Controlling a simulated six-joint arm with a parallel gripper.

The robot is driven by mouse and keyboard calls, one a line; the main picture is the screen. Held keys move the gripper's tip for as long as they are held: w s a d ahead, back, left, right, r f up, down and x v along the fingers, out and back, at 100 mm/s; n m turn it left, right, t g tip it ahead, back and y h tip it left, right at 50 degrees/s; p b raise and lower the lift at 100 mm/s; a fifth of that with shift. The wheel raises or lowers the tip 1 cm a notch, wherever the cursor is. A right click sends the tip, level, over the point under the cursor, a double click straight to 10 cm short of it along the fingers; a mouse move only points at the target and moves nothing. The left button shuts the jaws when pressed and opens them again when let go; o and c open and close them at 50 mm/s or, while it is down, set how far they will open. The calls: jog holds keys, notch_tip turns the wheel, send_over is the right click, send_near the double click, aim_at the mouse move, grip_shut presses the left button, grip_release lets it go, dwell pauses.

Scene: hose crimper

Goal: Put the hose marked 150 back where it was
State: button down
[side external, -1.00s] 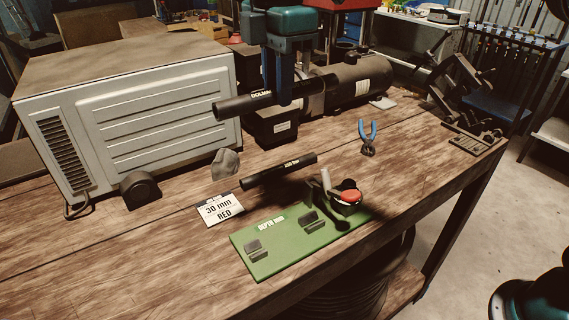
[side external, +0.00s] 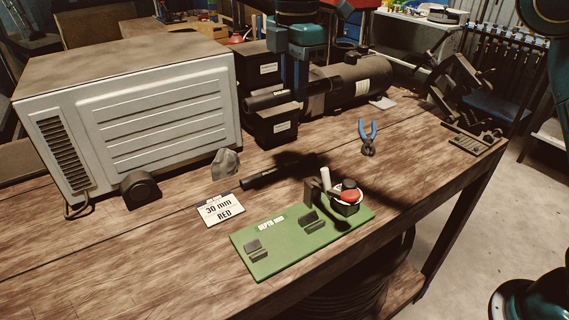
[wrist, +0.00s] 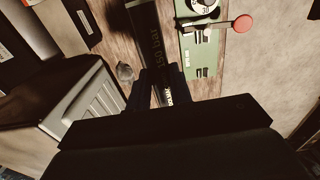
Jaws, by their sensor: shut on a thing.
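My gripper (side external: 293,97) is shut on a black hose (side external: 266,100), holding it above the bench in front of the motor. In the wrist view the gripper (wrist: 168,92) and a dark hose (wrist: 143,35) with faint marking show; the marking looks like 150 but is hard to read. A second black hose (side external: 262,177) lies on the bench behind the green crimper board (side external: 268,262), mostly in shadow; its label cannot be read.
A card reading 30 mm RED (side external: 221,209) lies left of the board. A grey lump (side external: 225,163), black boxes (side external: 277,128), a large motor (side external: 352,85), blue pliers (side external: 367,137) and a white ribbed case (side external: 140,120) surround the area. The bench's front left is clear.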

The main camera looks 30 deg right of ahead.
jog(key=shift+f, duration=0.75)
send_over(292, 190)
notch_tip(292, 190, down, 16)
jog(key=shift+r, duration=0.1)
jog(key=shift+f, duration=2.1)
jog(key=shift+f, duration=0.15)
jog(key=c, duration=1.3)
grip_release()
jog(key=shift+o, duration=0.2)
